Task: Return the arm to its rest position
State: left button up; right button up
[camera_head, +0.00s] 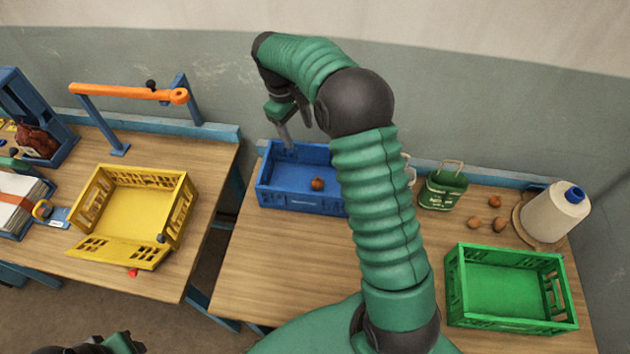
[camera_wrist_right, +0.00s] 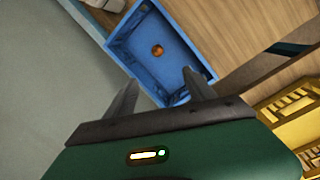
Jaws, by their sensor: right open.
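My right arm reaches up from the bottom of the head view and bends left at the top. Its right gripper (camera_head: 295,137) hangs open over the back of the blue crate (camera_head: 300,202), above its rim. In the wrist view the two fingers of this gripper (camera_wrist_right: 159,80) are apart with nothing between them. The blue crate (camera_wrist_right: 120,48) lies beyond them with one round brown item (camera_wrist_right: 157,50) inside. That brown item also shows in the head view (camera_head: 317,184). A dark and green part of my left arm shows at the bottom left edge; its fingers cannot be made out.
A yellow crate (camera_head: 185,212) and an orange bar (camera_head: 130,93) are on the left table. The right table's front left is clear.

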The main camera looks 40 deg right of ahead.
jog(key=s+a+f+t, duration=0.1)
jog(key=s+a, duration=0.2)
jog(key=a, duration=0.4)
jog(key=s+a+f+t, duration=0.1)
jog(key=s+a, duration=0.2)
jog(key=a, duration=0.3)
pick_arm(q)
jog(key=shift+s+a+f, duration=0.1)
jog(key=shift+a+f, duration=0.1)
jog(key=shift+a, duration=0.25)
pick_arm(e)
jog(key=s+a+f+m+y, duration=0.1)
jog(key=s+a+f, duration=0.1)
jog(key=s, duration=0.4)
jog(key=s+a+f+t, duration=0.1)
jog(key=s+a+f, duration=0.1)
jog(key=s+a, duration=0.3)
jog(key=shift+s+a+m+y, duration=0.25)
jog(key=shift+s+m+y, duration=0.15)
jog(key=shift+s, duration=0.3)
pick_arm(q)
jog(key=shift+d, duration=0.2)
pick_arm(e)
jog(key=shift+w+d+f, duration=0.1)
jog(key=shift+d+f, duration=0.1)
jog(key=shift+d, duration=0.05)
jog(key=shift+a, duration=0.1)
